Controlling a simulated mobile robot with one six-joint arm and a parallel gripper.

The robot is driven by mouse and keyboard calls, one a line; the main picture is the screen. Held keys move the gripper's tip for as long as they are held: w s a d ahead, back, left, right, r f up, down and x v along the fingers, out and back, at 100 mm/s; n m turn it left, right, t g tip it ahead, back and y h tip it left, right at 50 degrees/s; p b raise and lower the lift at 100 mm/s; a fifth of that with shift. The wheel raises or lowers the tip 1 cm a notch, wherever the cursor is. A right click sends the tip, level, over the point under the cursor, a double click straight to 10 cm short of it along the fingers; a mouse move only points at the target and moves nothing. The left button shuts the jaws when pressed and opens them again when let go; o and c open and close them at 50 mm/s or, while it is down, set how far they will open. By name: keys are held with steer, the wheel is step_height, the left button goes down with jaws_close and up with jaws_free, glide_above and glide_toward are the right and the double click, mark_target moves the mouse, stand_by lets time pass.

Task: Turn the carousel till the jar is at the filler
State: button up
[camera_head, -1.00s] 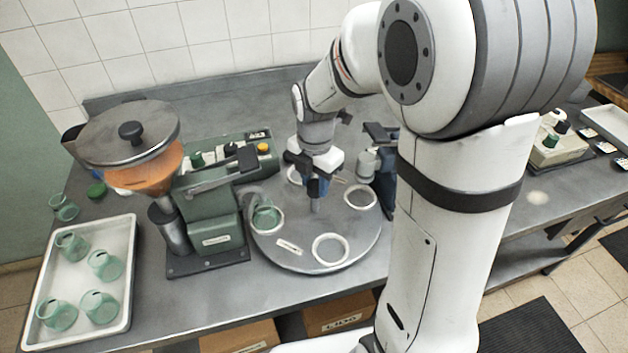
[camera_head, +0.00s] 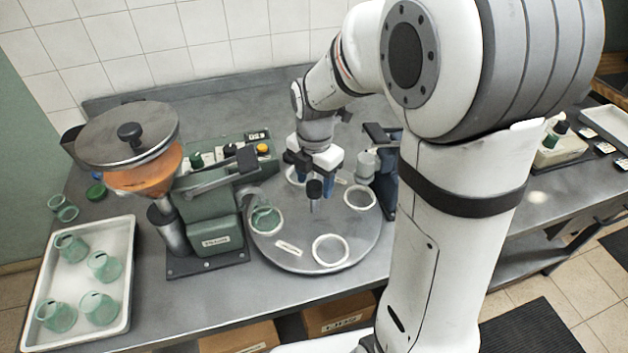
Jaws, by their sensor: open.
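The round grey carousel (camera_head: 330,264) lies on the bench with several white ring seats. A green glass jar (camera_head: 265,217) stands in its left seat, beside the green filler machine (camera_head: 214,225) with its orange hopper (camera_head: 147,172). The other seats that show clearly, front (camera_head: 330,250) and right (camera_head: 360,197), are empty. A dark knob on a thin post (camera_head: 314,188) rises near the carousel's middle. My gripper (camera_head: 315,182) is open, its blue fingers pointing down just behind or around the knob; contact cannot be told. The back seat is partly hidden by my gripper.
A white tray (camera_head: 48,308) with several green jars lies at the left. A dark machine with a small jar (camera_head: 366,163) stands right of the carousel.

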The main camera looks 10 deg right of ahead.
step_height(320, 180, up, 7)
steer(key=shift+r, duration=0.1)
stand_by(0.6)
steer(key=shift+s+d+r+m, duration=0.2)
steer(key=shift+s+m, duration=0.2)
steer(key=shift+m, duration=0.3)
steer(key=s+d+m+t, duration=0.2)
steer(key=s+d+m, duration=0.2)
steer(key=s+m, duration=1)
steer(key=m, duration=1)
steer(key=shift+s+d+r+m+t, duration=0.2)
steer(key=shift+d+m+t, duration=0.1)
steer(key=shift+d+t, duration=0.1)
